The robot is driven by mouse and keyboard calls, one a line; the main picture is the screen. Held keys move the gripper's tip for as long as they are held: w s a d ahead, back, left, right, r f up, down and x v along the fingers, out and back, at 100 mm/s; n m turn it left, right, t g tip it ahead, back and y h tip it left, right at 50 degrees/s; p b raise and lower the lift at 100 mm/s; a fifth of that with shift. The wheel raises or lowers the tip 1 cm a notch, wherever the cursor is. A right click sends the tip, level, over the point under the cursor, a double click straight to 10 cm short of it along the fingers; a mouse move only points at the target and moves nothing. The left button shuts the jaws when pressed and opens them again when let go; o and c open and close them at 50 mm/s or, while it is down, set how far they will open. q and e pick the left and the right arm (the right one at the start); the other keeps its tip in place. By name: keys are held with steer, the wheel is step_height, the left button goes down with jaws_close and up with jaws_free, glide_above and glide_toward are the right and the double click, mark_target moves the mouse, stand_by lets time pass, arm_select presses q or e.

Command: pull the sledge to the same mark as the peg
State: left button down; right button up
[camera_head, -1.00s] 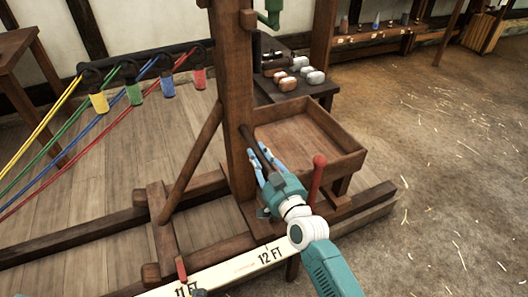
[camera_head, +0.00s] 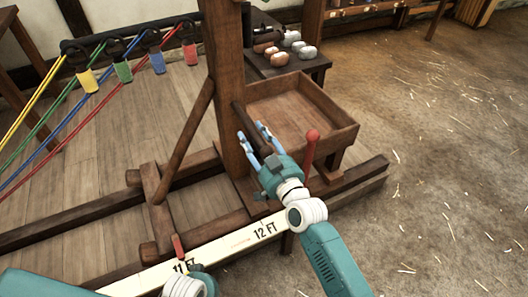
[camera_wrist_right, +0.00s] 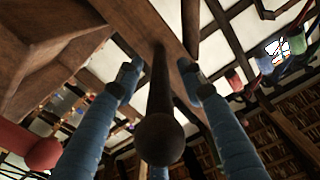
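The sledge appears to be the timber frame with a thick upright post (camera_head: 227,80) and a diagonal brace, resting on long rails. A dark round bar (camera_head: 247,127) sticks out of the post. My right gripper (camera_head: 256,138) is open, with its blue fingers on either side of this bar. In the right wrist view, the bar (camera_wrist_right: 160,95) lies between the spread fingers, with gaps on both sides. A red peg (camera_head: 178,246) stands at the 11 FT mark of the white board (camera_head: 215,250). My left wrist is at the bottom edge beside the peg; its fingers cannot be made out.
A red-knobbed lever (camera_head: 311,146) stands just right of my right gripper. A wooden tray (camera_head: 335,135) is behind it, and a dark table (camera_head: 258,64) holds several small rounded weights. Coloured ropes (camera_head: 75,120) run at the left. The floor at right is clear.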

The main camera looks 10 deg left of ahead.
steer(key=v, duration=0.9)
steer(key=shift+s+d, duration=0.15)
steer(key=shift+s, duration=0.2)
steer(key=shift+s+d, duration=0.1)
